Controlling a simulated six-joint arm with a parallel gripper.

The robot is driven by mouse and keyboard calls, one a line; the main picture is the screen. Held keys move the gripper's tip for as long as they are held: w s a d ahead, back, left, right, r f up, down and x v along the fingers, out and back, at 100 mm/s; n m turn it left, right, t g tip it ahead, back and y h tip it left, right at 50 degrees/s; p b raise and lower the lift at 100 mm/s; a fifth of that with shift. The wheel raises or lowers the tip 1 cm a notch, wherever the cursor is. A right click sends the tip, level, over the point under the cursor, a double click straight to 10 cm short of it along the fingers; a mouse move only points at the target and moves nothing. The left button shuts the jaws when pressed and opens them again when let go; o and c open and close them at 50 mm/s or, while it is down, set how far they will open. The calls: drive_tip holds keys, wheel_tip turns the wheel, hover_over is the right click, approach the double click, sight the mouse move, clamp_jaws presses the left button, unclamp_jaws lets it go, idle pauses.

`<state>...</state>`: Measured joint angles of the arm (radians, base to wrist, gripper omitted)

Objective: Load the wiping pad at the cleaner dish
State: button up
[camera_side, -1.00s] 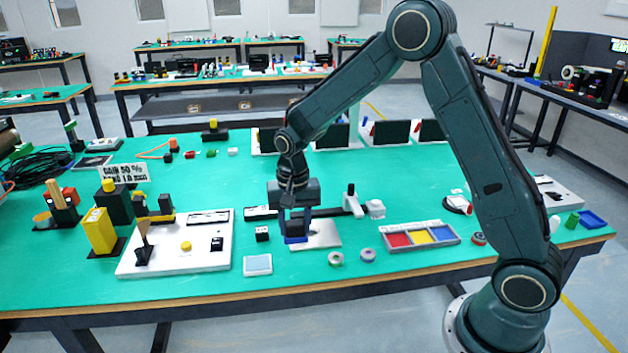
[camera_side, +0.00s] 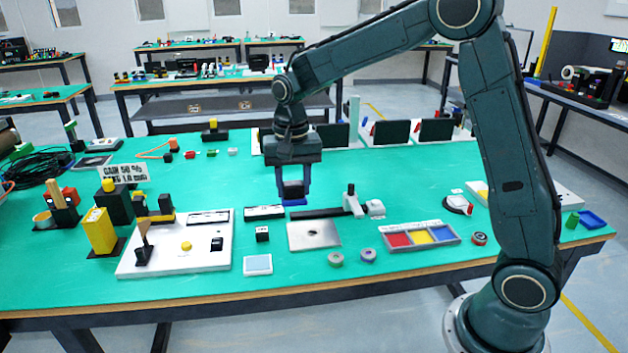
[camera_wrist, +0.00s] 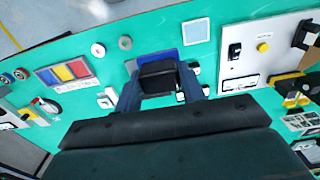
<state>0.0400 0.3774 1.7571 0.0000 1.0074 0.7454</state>
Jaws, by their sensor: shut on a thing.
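My gripper (camera_side: 293,190) is shut on the wiping pad, a black block with a blue underside (camera_side: 294,202). It holds the pad level in the air, above and behind the grey metal plate (camera_side: 314,236). In the wrist view the black top of the wiping pad (camera_wrist: 158,77) sits between my two blue fingers, with a blue edge beyond it. The cleaner dish, a small white-framed square with a pale blue face (camera_side: 258,264), lies at the front of the table, left of the plate. It also shows in the wrist view (camera_wrist: 196,32).
A white control panel (camera_side: 190,257) with a yellow button and black levers lies left of the dish. A small black cube (camera_side: 263,234) stands behind the dish. A tray with red, yellow and blue sections (camera_side: 420,236) and two small rings lie right of the plate.

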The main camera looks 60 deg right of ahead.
drive_tip(key=o, duration=0.3)
drive_tip(key=shift+c, duration=1.1)
drive_tip(key=w+a+f, duration=0.5)
drive_tip(key=w+f, duration=0.3)
drive_tip(key=f, duration=0.3)
drive_tip(key=shift+a+f, duration=0.2)
drive_tip(key=shift+f, duration=0.05)
